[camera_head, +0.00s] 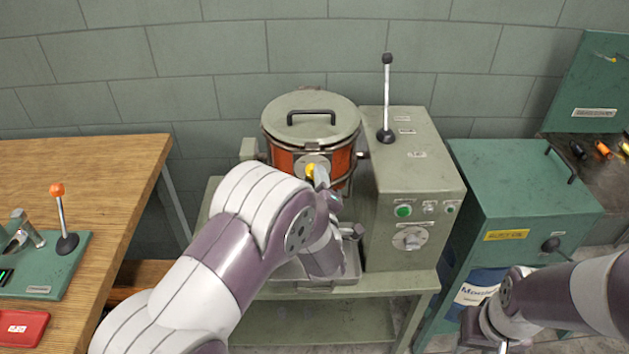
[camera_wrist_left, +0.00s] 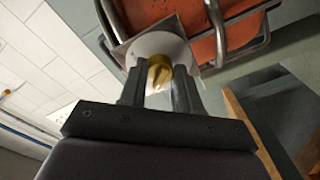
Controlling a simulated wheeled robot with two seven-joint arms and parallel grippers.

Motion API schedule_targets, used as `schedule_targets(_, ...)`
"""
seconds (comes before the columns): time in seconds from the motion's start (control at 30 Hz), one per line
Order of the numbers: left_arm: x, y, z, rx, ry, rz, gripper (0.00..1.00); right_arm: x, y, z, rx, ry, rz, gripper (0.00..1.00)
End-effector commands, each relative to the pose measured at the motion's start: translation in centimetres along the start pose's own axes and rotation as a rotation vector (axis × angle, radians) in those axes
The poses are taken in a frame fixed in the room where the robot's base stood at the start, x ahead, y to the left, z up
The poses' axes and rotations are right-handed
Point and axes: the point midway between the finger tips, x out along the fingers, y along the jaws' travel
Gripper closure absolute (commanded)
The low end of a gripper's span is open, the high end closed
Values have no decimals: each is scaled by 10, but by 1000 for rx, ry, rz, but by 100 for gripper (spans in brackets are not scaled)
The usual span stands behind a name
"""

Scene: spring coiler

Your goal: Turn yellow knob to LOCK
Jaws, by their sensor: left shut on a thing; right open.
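The yellow knob (camera_head: 310,170) sits on a round plate on the front of the orange drum of the spring coiler. In the left wrist view the knob (camera_wrist_left: 158,75) is between the two dark fingers of my left gripper (camera_wrist_left: 159,84), which is shut on it. In the head view my left gripper (camera_head: 322,176) is at the drum front, partly hidden by my own arm. The LOCK marking cannot be read. My right gripper (camera_head: 482,328) is open, low at the right, away from the knob.
A grey-green control box (camera_head: 415,190) with a black-topped lever (camera_head: 387,95) stands right of the drum. A green cabinet (camera_head: 520,190) is further right. A wooden bench (camera_head: 110,190) with an orange-topped lever (camera_head: 62,215) and a red box (camera_head: 22,328) is at left.

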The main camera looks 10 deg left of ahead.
Motion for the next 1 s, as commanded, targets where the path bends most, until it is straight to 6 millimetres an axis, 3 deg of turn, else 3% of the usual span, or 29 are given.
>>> schedule_targets(1.0, 0, -4, 1, 921, 46, 20, 98, -3, 0, 0, 0, 0, 0, 57)
